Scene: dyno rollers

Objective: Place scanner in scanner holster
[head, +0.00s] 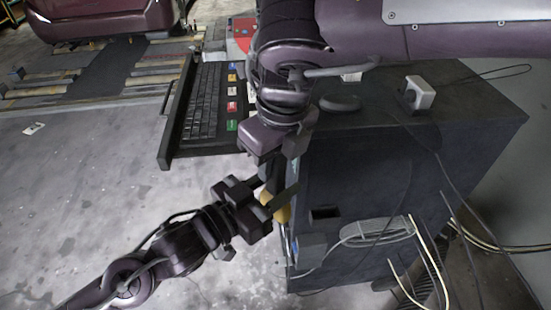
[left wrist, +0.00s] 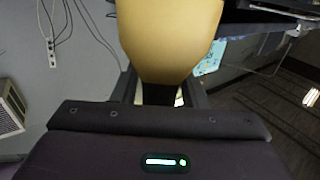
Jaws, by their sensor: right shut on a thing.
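The scanner is yellow with a dark upper part, and its yellow part (head: 281,208) shows beside the front of the dark cabinet. It fills the top middle of the left wrist view (left wrist: 168,38). My right gripper (head: 279,160) comes down from above and is shut on the scanner's upper part; the contact is mostly hidden. My left gripper (head: 272,198) reaches in from the lower left, its fingers apart on either side of the scanner. A small dark open-topped pocket (head: 325,213) on the cabinet front, right of the scanner, looks like the holster.
The dark cabinet (head: 440,160) stands at right, with a white plug box (head: 419,92) on top and loose cables (head: 428,255) at its front. A keyboard tray (head: 203,110) juts out left of it.

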